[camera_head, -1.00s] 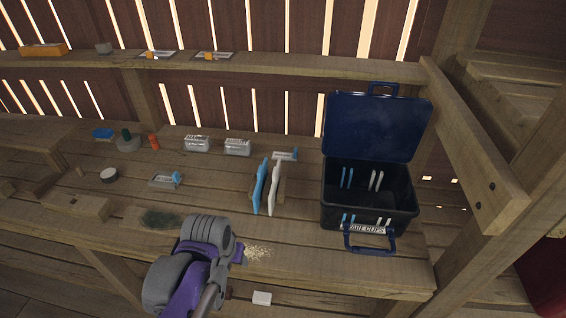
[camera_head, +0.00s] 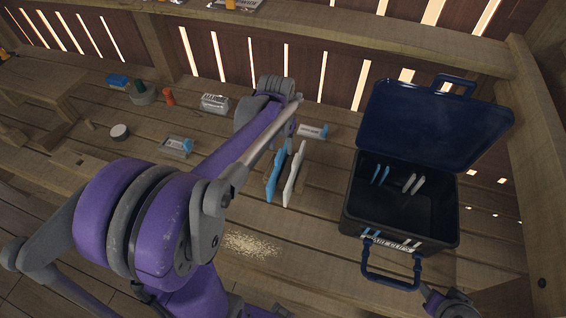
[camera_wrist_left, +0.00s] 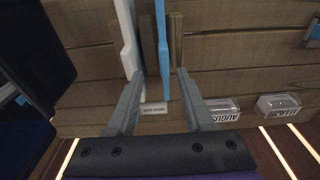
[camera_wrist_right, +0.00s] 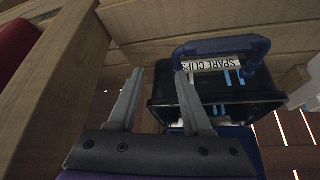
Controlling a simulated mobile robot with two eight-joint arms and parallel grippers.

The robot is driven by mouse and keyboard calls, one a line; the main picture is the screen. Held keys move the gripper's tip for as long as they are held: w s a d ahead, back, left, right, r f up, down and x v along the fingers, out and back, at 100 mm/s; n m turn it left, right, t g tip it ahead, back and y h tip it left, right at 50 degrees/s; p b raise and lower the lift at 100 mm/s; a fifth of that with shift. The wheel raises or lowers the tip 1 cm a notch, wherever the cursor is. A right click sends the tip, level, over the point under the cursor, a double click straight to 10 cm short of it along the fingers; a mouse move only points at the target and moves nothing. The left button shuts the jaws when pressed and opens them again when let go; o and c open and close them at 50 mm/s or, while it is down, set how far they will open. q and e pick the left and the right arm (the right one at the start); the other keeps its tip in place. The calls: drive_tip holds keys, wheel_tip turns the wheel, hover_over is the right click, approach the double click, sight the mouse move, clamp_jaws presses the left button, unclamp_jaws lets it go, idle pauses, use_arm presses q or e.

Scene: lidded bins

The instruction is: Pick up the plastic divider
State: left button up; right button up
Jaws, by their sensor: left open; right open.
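A blue flat divider (camera_head: 275,175) and a white flat divider (camera_head: 294,175) stand side by side in a wooden holder on the bench. My left gripper (camera_wrist_left: 160,73) is open above them. In the left wrist view the blue divider (camera_wrist_left: 160,45) shows between its fingers, and the white divider (camera_wrist_left: 127,35) shows by the left finger. Contact cannot be told. In the head view my forearm partly hides the gripper. My right gripper (camera_wrist_right: 159,74) is open and empty, near the front of the dark blue bin (camera_head: 350,212).
The bin's lid (camera_head: 432,122) stands open, and blue and white clips show on its walls. A small labelled stand (camera_head: 313,131) is behind the dividers. A clear box (camera_head: 214,103) and a red object (camera_head: 169,96) stand left. Grain (camera_head: 250,245) lies on the front bench.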

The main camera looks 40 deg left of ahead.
sight(281, 154)
use_arm(q)
wheel_tip(281, 154, down, 2)
drive_tip(key=shift+f, duration=0.25)
drive_tip(key=shift+w+a+f, duration=0.1)
drive_tip(key=shift+w+f, duration=0.05)
drive_tip(key=shift+f, duration=0.45)
drive_tip(key=f, duration=0.4)
drive_tip(key=shift+a+f, duration=0.3)
clamp_jaws()
